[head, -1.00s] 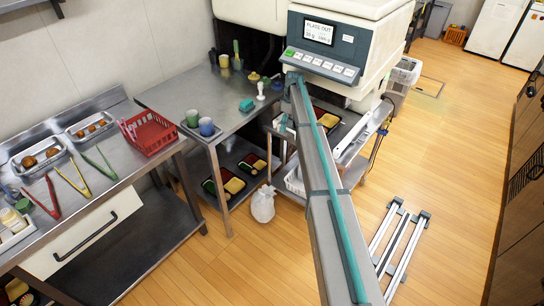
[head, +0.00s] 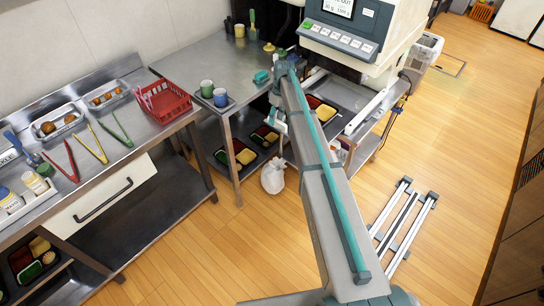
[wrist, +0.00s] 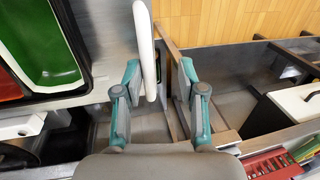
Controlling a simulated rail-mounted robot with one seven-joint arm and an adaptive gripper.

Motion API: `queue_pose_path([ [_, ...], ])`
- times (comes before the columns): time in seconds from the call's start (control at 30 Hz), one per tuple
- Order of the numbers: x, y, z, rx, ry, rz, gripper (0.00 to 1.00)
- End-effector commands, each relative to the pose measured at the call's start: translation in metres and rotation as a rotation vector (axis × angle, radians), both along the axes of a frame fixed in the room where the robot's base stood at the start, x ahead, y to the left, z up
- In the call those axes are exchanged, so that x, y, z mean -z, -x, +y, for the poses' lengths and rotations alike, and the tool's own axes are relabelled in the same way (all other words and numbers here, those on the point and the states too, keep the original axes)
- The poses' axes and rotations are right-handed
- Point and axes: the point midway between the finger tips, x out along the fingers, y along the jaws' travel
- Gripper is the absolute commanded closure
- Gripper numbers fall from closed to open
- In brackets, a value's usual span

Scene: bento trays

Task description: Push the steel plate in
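The steel plate (head: 350,97) sticks out below the white weighing machine (head: 360,30), with a bento tray (head: 322,105) on it. My arm crosses in front and hides part of the plate. In the wrist view, a steel surface (wrist: 112,35), which looks like the plate, carries a tray with a green compartment (wrist: 38,42). A white rounded bar (wrist: 147,50) stands along its right side. My gripper (wrist: 160,72) is open, its teal fingers either side of the bar's lower end. The bar is nearer the left finger; I cannot tell whether they touch.
A steel table (head: 190,63) with cups stands left of the machine, with bento trays (head: 240,150) on its lower shelf.

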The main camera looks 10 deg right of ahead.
Motion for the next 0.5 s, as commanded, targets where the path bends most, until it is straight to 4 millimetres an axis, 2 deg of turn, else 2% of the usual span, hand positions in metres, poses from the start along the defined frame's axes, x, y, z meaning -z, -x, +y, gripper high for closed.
queue_pose_path([
  [0.03, -0.001, 0.01, 0.009, -0.002, -0.001, 0.002, 0.62],
  [0.2, -0.002, 0.029, 0.032, -0.002, -0.001, 0.002, 0.62],
  [0.3, -0.018, 0.02, 0.026, 0.001, 0.0, -0.004, 0.62],
  [0.5, -0.054, 0.015, 0.021, 0.0, 0.0, -0.003, 0.62],
])
